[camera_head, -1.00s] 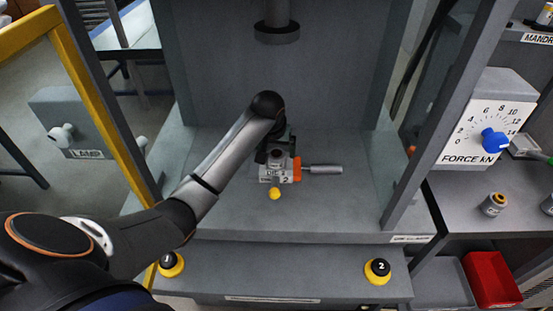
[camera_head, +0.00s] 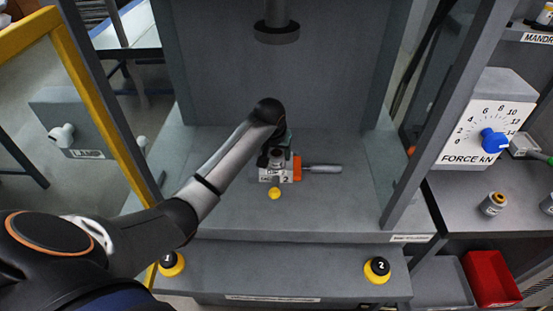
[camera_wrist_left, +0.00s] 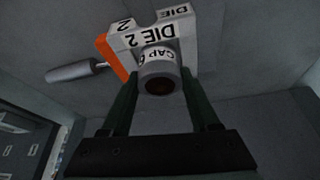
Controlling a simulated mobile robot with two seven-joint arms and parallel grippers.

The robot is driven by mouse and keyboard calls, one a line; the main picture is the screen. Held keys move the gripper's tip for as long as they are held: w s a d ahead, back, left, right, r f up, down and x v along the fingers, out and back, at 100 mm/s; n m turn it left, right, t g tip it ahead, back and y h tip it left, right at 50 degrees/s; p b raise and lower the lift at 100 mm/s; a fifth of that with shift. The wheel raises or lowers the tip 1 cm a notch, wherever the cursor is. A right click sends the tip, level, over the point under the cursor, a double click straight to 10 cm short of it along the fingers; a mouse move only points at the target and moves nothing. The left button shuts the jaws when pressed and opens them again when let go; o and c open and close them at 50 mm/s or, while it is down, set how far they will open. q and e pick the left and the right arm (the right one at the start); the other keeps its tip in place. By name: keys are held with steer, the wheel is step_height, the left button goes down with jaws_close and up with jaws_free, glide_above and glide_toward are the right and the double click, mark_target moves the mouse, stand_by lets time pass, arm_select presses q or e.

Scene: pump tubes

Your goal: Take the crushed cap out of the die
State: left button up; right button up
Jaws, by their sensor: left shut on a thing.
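The die (camera_head: 268,177), a white block marked 2 with an orange side and a grey handle (camera_head: 322,169), sits on the press bed. It also shows in the left wrist view (camera_wrist_left: 124,39), marked DIE 2. The cap (camera_wrist_left: 158,70), a grey cylinder labelled CAP with a dark reddish opening, stands in front of the die in that view. My left gripper (camera_wrist_left: 160,98) is shut on the cap, with a dark green finger on each side. In the head view the left gripper (camera_head: 277,152) is at the die, and my wrist hides part of it. My right gripper is not in view.
The grey ram (camera_head: 276,30) hangs above the bed. Yellow-black buttons 1 (camera_head: 171,264) and 2 (camera_head: 377,268) are on the front panel. A red bin (camera_head: 492,279) and the force dial (camera_head: 487,118) are at right. The bed around the die is mostly clear.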

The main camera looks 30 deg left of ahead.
arm_select(q)
jaws_close()
steer(key=shift+a+r, duration=0.1)
steer(key=shift+r, duration=0.1)
